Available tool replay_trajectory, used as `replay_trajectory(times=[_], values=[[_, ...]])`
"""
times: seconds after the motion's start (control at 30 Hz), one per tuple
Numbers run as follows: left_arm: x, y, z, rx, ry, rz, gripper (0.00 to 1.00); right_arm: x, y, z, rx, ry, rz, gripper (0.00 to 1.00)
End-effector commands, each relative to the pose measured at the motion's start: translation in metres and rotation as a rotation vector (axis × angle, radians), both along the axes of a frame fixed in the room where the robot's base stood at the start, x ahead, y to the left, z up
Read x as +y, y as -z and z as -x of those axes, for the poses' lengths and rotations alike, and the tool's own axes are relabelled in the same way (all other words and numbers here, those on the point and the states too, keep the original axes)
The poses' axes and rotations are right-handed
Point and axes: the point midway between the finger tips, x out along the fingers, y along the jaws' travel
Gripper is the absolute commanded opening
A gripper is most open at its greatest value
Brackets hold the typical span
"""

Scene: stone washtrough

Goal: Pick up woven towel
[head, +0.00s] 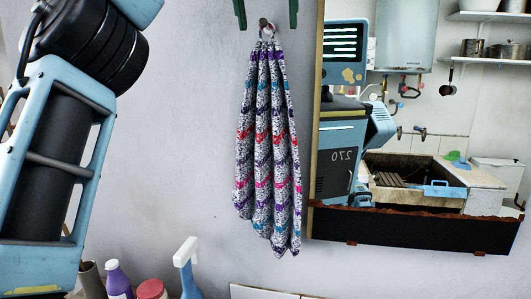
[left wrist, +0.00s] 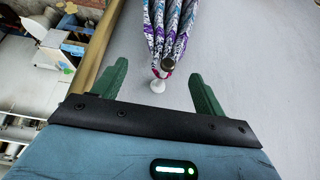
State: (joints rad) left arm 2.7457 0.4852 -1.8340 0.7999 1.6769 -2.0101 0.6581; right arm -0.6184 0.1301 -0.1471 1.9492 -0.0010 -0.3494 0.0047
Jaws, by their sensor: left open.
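The woven towel (head: 265,150) hangs in folds on the wall, white and grey with purple, red, pink and blue bands. A loop at its top hangs on a small wall hook (head: 264,24). My left gripper (head: 267,12) shows only as two green fingers at the top edge, spread to either side of the hook. In the left wrist view my left gripper (left wrist: 157,72) is open, with the hook and the gathered top of the towel (left wrist: 172,30) between or just beyond its fingers. It does not grip the towel. My right gripper is not in view.
A framed mirror (head: 415,232) is close to the right of the towel and reflects a sink, shelves and my body. Below left stand a purple bottle (head: 118,281), a red-lidded jar (head: 151,289) and a spray bottle (head: 187,268). The wall left of the towel is bare.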

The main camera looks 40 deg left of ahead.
Motion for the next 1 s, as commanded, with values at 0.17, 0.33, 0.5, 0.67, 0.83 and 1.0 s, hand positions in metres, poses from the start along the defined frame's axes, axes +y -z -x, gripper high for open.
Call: replay_trajectory(times=[0.17, 0.33, 0.5, 0.67, 0.83, 1.0], values=[[0.007, 0.019, -0.007, 0.005, 0.001, 0.002, 0.72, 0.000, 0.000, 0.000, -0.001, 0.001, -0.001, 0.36], [0.012, 0.037, -0.015, 0.005, 0.002, 0.002, 0.72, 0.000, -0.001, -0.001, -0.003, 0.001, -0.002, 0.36], [0.013, 0.044, -0.019, 0.001, 0.001, 0.000, 0.72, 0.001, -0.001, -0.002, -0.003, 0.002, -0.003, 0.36], [0.014, 0.044, -0.018, 0.000, 0.000, 0.000, 0.72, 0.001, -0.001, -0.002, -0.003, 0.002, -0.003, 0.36], [0.014, 0.044, -0.018, 0.001, 0.000, 0.000, 0.55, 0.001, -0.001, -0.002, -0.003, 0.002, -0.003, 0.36], [0.014, 0.044, -0.018, 0.001, 0.000, 0.000, 0.33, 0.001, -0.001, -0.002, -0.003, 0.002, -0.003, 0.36]])
